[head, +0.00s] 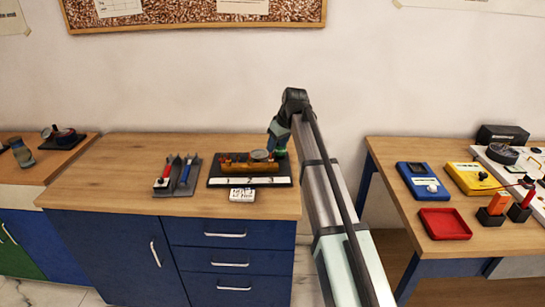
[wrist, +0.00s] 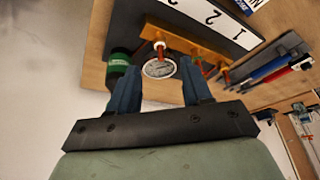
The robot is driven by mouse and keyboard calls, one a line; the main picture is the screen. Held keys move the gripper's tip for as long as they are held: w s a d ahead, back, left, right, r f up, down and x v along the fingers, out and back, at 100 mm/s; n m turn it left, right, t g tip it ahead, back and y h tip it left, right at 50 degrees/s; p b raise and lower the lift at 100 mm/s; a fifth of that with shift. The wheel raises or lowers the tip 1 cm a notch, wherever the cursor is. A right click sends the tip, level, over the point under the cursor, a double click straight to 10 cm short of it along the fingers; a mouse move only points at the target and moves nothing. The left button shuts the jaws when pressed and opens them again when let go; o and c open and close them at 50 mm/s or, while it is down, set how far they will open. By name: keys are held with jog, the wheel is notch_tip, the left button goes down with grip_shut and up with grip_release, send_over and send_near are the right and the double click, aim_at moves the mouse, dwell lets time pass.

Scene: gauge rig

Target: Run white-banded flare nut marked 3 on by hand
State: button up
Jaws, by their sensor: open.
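The rig is a brass-coloured manifold block (head: 240,167) on a black board (head: 215,181), with a strip numbered 1, 2, 3 along its front. In the wrist view the block (wrist: 190,42) carries an orange fitting with a pale band (wrist: 159,47), next to a round gauge (wrist: 159,68). I cannot make out a number on this fitting, so I cannot confirm it is the nut marked 3. My gripper (wrist: 160,85) is open, its blue fingers either side of the gauge, with nothing visibly gripped.
A dark cylinder with a green band (wrist: 119,61) stands close beside one finger. The right bench holds a red tray (head: 444,224) and coloured instruments.

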aim_at(273, 160)
jog(key=x, duration=0.7)
jog(key=shift+w+f, duration=0.1)
jog(key=shift+f, duration=0.1)
grip_shut()
